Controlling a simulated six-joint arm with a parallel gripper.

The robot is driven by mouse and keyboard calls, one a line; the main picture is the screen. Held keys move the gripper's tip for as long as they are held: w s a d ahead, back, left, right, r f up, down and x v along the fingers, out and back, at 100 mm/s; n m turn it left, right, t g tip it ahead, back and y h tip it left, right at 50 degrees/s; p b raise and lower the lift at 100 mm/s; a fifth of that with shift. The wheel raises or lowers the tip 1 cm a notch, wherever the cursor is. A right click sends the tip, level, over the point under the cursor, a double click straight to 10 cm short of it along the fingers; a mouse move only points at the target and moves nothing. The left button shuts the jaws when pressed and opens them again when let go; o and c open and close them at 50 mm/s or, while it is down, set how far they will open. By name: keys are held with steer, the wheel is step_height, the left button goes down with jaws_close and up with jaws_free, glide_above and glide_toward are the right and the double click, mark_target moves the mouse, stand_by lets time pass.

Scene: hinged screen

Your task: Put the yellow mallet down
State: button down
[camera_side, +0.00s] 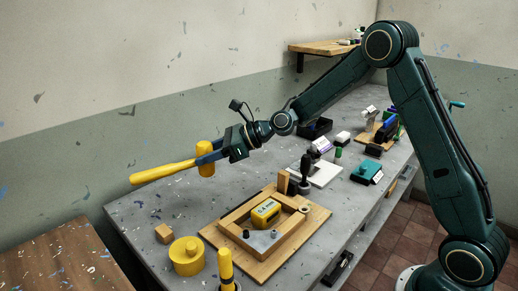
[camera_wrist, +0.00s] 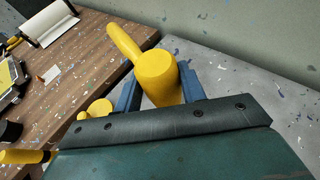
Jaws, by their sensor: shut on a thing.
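The yellow mallet (camera_side: 164,173) is in the air above the far left part of the grey workbench. My gripper (camera_side: 208,156) is shut on the mallet at its head. The handle points left and slightly down in the side view. In the wrist view the mallet head (camera_wrist: 158,76) sits between the two blue fingers of my gripper (camera_wrist: 160,90), and the handle runs away toward the upper left. The inner faces of the fingers are partly hidden by the head.
A wooden frame (camera_side: 248,243) holds a yellow device (camera_side: 265,213). A brown table (camera_side: 60,262) stands at the left.

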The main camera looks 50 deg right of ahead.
step_height(320, 180, down, 8)
stand_by(0.4)
steer(key=shift+f, duration=2.1)
steer(key=shift+f, duration=0.1)
steer(key=c, duration=0.8)
jaws_free()
steer(key=shift+c, duration=0.2)
steer(key=shift+d+f, duration=0.1)
steer(key=v, duration=1.3)
steer(key=shift+s+d, duration=0.15)
steer(key=shift+s, duration=0.2)
steer(key=shift+r, duration=0.25)
